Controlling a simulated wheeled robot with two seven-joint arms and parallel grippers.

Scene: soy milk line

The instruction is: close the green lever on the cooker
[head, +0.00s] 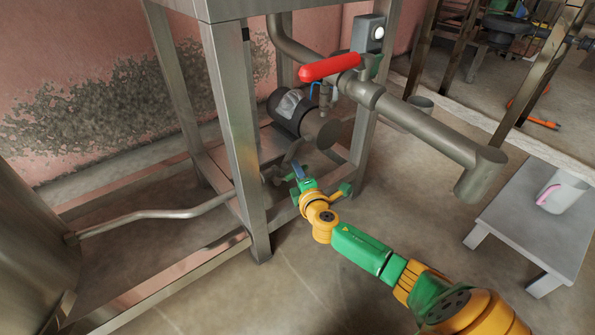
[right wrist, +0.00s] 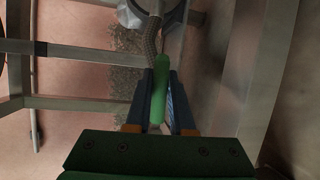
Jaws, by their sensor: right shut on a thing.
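The green lever (right wrist: 160,95) shows in the right wrist view as a long green handle between my two dark fingers. My right gripper (right wrist: 161,82) is shut on it. In the head view my right gripper (head: 298,171) is low beside the metal frame, at the pipework under the cooker; I cannot make out the gripped lever there. The lever's pivot is not clear in either view. My left gripper is not in view.
A red lever (head: 329,67) sits above on the thick outlet pipe (head: 430,131), which reaches right. The metal frame leg (head: 236,140) stands close left of my right gripper. A low grey stool (head: 535,225) with a white jug (head: 562,192) stands at right.

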